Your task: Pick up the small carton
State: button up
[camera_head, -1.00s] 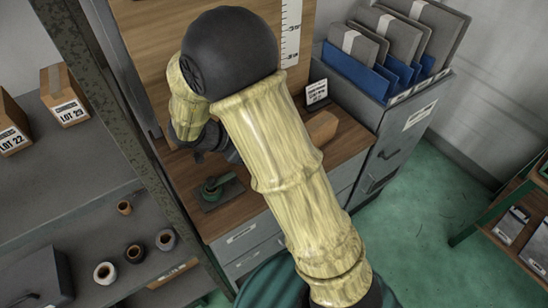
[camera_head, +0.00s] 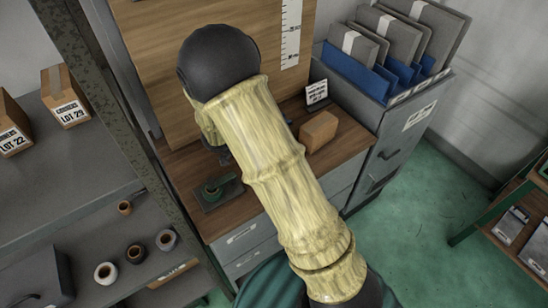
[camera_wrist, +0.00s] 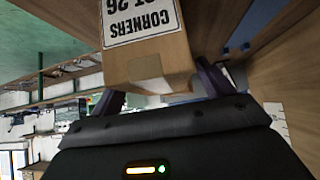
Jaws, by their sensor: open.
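The small carton (camera_head: 319,131) is a plain brown box on the wooden worktop, right of my arm in the head view. In the wrist view a brown carton (camera_wrist: 150,66), labelled CORNERS with a lot number ending in 26, fills the top centre; it looks like the same box. My gripper (camera_wrist: 160,90) is open, with one dark finger to each side of the carton's near end in that view. I cannot tell whether the fingers touch it. In the head view my arm hides most of the gripper.
A small sign (camera_head: 316,92) stands behind the carton, and a grey cabinet with file folders (camera_head: 392,62) is to its right. Shelves at left hold labelled cartons (camera_head: 66,97) and small pots.

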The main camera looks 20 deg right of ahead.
jog(key=shift+d+f, duration=0.3)
jog(key=c, duration=1.2)
jog(key=shift+r, duration=0.1)
notch_tip(320, 180, up, 10)
jog(key=shift+f+p, duration=0.1)
jog(key=shift+p, duration=0.2)
